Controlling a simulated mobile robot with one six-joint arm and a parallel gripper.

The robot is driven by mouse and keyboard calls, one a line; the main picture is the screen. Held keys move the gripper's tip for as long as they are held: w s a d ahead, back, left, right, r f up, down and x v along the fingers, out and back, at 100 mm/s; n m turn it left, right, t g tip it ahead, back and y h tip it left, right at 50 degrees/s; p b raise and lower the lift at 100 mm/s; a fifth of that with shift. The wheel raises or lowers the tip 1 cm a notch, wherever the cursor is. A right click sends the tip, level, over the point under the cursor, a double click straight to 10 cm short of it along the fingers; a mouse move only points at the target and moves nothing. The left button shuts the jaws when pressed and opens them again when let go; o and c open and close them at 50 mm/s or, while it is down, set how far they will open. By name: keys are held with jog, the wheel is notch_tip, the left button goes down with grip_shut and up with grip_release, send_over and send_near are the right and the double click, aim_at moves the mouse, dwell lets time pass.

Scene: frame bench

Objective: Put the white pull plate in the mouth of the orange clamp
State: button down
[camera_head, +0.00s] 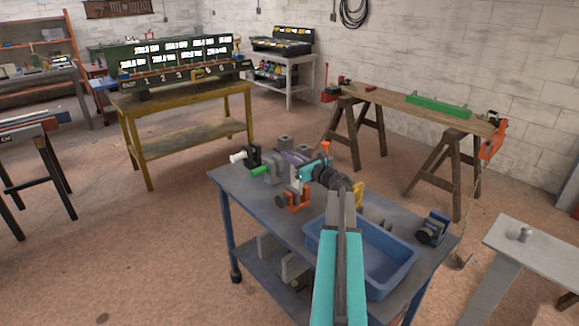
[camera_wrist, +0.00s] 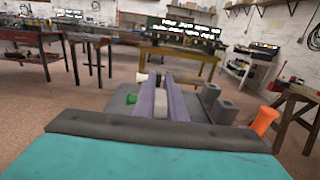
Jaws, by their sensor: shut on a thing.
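My gripper (camera_head: 296,157) has purple fingers and is over the far left part of the blue cart. In the wrist view, the fingers (camera_wrist: 162,103) are shut on a pale, whitish piece (camera_wrist: 173,108), which I take to be the white pull plate. The orange clamp (camera_head: 292,200) stands on the cart, just on the near side of and below my gripper in the head view. Pale grey parts show just above the clamp; I cannot tell whether they belong to the plate. The clamp's mouth is not clearly visible, and the wrist view does not show the clamp.
A black clamp with a green handle (camera_head: 261,171) stands left of my gripper. Grey blocks (camera_wrist: 228,110) and an orange handle (camera_wrist: 264,121) are close on the right. A blue tray (camera_head: 398,272) and a blue clamp (camera_head: 433,229) are on the cart's right side.

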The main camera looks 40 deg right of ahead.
jog(key=shift+f+p, duration=0.35)
jog(key=shift+f, duration=1.6)
jog(key=c, duration=1.8)
grip_release()
jog(key=shift+s, duration=0.35)
jog(key=b, duration=0.3)
send_near(292, 166)
jog(key=shift+s+d+f, duration=0.15)
jog(key=shift+d, duration=0.2)
